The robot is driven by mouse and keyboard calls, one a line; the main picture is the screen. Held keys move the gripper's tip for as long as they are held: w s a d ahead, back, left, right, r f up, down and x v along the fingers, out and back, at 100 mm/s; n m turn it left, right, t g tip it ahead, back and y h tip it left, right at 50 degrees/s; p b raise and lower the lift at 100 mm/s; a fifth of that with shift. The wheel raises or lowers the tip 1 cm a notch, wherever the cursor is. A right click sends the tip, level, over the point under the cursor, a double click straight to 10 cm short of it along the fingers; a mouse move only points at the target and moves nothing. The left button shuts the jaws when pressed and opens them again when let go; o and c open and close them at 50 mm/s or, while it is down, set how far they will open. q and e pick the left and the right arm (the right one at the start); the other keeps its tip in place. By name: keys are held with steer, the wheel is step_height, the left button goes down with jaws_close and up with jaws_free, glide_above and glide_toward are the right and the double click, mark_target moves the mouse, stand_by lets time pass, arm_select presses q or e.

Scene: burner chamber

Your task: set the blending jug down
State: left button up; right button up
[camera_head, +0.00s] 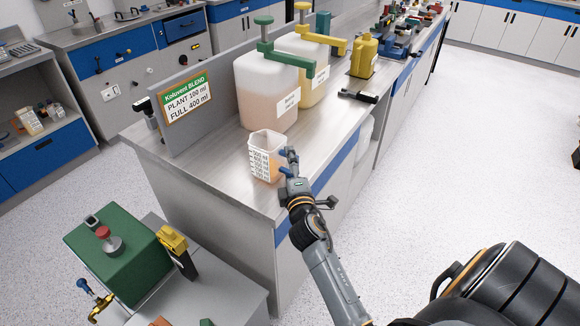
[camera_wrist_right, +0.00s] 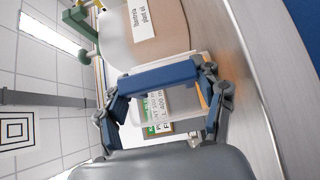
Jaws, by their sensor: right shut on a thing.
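The blending jug (camera_head: 260,158) is a translucent white, square-sided vessel with dark markings and some orange liquid low inside. It is upright at the near end of the steel bench top (camera_head: 222,157); I cannot tell whether its base touches the surface. My right gripper (camera_head: 286,160) is shut on the jug's right side. In the right wrist view a blue bar lies across my right gripper (camera_wrist_right: 165,92), with the clear jug (camera_wrist_right: 185,101) beyond it. My left gripper is not in view.
Two large dispensing containers, one green-topped (camera_head: 265,90) and one yellow-topped (camera_head: 309,65), stand behind the jug. A sign (camera_head: 188,99) reads plant 100 ml, full 400 ml. A green machine (camera_head: 125,255) stands at lower left. Bare bench top lies left of the jug.

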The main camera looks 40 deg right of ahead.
steer(key=shift+f, duration=0.15)
steer(key=o, duration=1.5)
steer(key=shift+f, duration=0.1)
steer(key=shift+o, duration=0.2)
